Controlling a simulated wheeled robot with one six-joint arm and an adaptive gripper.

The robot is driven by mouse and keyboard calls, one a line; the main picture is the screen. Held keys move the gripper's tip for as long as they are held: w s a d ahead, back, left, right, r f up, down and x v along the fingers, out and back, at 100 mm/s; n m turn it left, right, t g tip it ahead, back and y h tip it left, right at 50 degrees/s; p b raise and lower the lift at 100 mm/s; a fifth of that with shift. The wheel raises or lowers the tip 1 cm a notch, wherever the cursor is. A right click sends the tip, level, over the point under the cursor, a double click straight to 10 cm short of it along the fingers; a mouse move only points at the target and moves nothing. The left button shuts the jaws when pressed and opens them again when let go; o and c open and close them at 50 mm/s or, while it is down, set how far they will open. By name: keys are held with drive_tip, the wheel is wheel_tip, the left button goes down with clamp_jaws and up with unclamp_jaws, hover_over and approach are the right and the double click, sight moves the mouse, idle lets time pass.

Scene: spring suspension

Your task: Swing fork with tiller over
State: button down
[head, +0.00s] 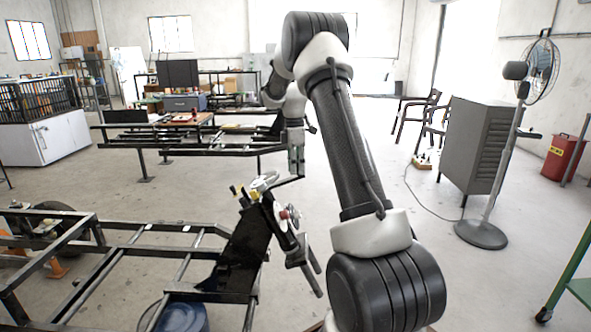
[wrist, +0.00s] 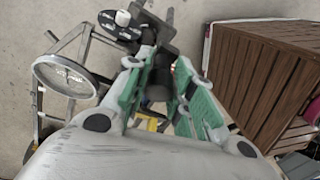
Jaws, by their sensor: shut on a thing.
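The fork (head: 303,262) is a grey two-pronged part at the front end of a black frame, just left of my arm in the head view. A thin dark tiller (head: 287,183) runs from near the fork's upper end to my gripper (head: 297,170). My gripper points down and is shut on the tiller. In the wrist view, the green-padded fingers of my gripper (wrist: 160,88) stand on both sides of a dark part, mostly hidden between them. The exact contact is hard to see.
A low black frame (head: 180,252) fills the lower left, with a blue drum (head: 185,318) beneath it. A pale steering wheel (wrist: 65,77) is left of my fingers. A brown slatted wooden box (wrist: 268,85) stands at right. A grey cabinet (head: 470,150) and fan (head: 541,68) stand right, beyond open floor.

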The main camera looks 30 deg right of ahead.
drive_tip(key=shift+w+d, duration=0.1)
drive_tip(key=shift+w, duration=0.1)
idle(0.3)
drive_tip(key=c, duration=1.2)
unclamp_jaws()
wheel_tip(320, 180, up, 12)
drive_tip(key=w, duration=0.1)
drive_tip(key=shift+w+d, duration=0.1)
